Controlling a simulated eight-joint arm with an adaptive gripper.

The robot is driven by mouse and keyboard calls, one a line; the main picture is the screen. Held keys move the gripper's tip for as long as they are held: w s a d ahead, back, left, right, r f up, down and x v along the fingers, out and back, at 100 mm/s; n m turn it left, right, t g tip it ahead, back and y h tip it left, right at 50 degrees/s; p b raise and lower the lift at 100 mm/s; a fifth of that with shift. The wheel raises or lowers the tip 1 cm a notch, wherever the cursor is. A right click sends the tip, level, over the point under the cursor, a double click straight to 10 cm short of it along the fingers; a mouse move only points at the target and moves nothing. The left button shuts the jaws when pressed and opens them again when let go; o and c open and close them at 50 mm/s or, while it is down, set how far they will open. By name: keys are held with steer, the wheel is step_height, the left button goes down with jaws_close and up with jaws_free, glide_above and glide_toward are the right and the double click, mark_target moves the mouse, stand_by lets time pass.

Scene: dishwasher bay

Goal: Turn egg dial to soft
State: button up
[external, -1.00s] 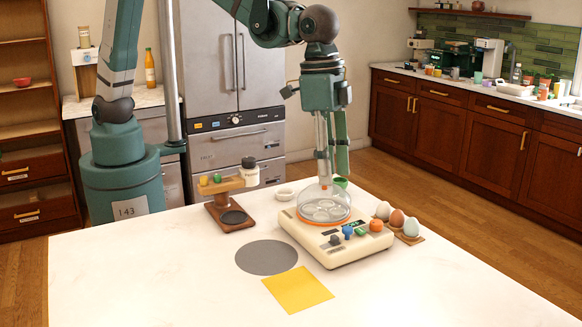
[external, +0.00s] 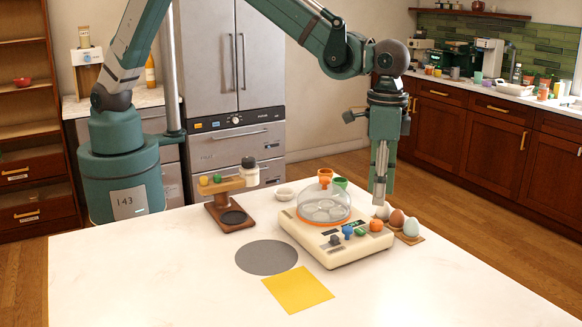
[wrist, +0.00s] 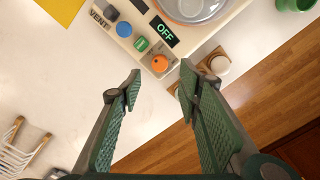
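In the wrist view the orange dial (wrist: 160,63) sits beside a display (wrist: 163,31) reading OFF. I cannot read which position the dial's mark points to. My gripper (external: 381,198) is above the cooker's right end, near the eggs. In the wrist view my gripper (wrist: 161,78) is open and empty, its fingertips either side of the orange dial.
Eggs (external: 397,218) stand in a wooden holder close to the cooker's right side. A grey disc (external: 266,257) and yellow square (external: 297,289) lie flat in front. The front counter is clear.

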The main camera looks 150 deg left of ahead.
mark_target(377, 222)
steer(key=shift+f, duration=0.1)
steer(key=shift+f, duration=3.8)
steer(key=c, duration=0.9)
